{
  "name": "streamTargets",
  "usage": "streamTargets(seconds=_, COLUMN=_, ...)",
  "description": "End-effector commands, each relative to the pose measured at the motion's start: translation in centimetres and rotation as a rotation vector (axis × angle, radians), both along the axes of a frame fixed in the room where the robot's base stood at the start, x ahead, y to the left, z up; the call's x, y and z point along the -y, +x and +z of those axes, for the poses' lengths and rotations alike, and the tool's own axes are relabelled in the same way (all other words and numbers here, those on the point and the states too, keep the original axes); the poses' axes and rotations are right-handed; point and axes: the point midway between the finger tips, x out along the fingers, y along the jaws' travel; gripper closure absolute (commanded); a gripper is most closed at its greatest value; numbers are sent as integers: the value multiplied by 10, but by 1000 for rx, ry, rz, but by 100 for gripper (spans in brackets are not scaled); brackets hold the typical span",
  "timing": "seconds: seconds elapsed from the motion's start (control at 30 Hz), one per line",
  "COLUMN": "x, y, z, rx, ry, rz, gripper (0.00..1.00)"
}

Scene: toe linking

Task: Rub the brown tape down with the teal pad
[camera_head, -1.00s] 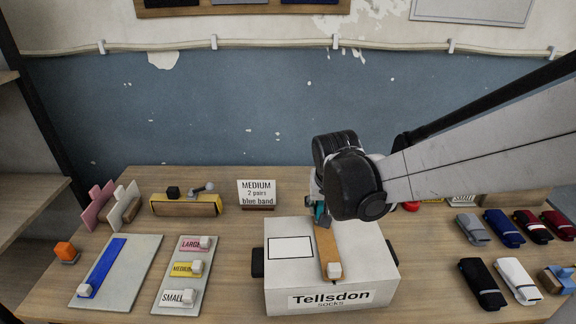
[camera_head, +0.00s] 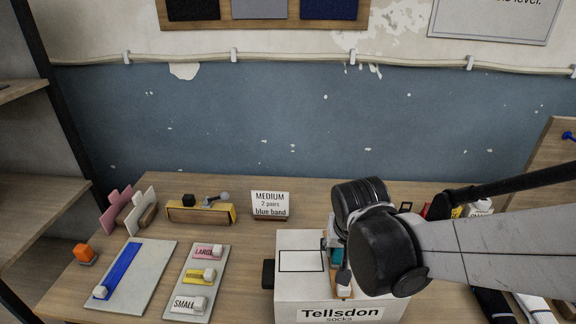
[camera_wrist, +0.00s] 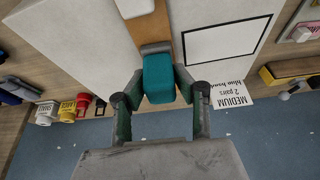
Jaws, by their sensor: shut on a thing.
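My gripper (camera_wrist: 159,95) is shut on the teal pad (camera_wrist: 158,78), a finger at each side. In the head view the pad (camera_head: 337,256) shows partly behind my wrist. It is over the brown tape (camera_wrist: 151,28), at the top of the white Tellsdon box (camera_head: 292,285); whether it presses on the tape I cannot tell. A short bit of tape (camera_head: 343,292) shows at the box's front edge, with a white block (camera_head: 344,278) on it. The white block also shows in the wrist view (camera_wrist: 133,8). My arm hides the box's right side.
A black-outlined rectangle (camera_head: 302,261) marks the box top, left of the tape. A MEDIUM sign (camera_head: 270,205) stands behind the box. The label board (camera_head: 212,252) and blue strip board (camera_head: 150,262) lie to the left. Socks (camera_head: 492,302) lie to the right.

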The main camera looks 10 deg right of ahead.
Motion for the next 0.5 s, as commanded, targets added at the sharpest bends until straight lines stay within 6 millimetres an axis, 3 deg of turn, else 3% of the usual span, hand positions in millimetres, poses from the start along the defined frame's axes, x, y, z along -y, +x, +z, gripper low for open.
streamTargets(seconds=0.4, x=-5, y=-38, z=1, rx=-1, ry=1, rz=-9, gripper=100)
streamTargets(seconds=0.5, x=-3, y=-25, z=-2, rx=-1, ry=0, rz=-8, gripper=100)
